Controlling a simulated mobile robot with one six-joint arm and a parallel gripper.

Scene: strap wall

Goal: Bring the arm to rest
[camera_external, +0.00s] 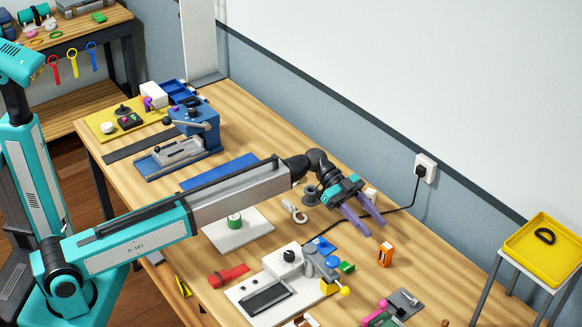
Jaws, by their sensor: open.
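My arm reaches from the lower left across the wooden table (128,167). My gripper (367,229) is at its end, over the back part of the table near the wall. Its two purple fingers are apart and point down to the right, with nothing seen between them. I cannot tell how high the fingertips are above the table. The orange box (386,254) stands just beyond the fingertips, apart from them.
A white device with a black knob (289,256) stands below the gripper. A blue machine (196,125) is at the far left. A black cable runs to the wall socket (426,168). A yellow tray (530,262) stands on a stool at right.

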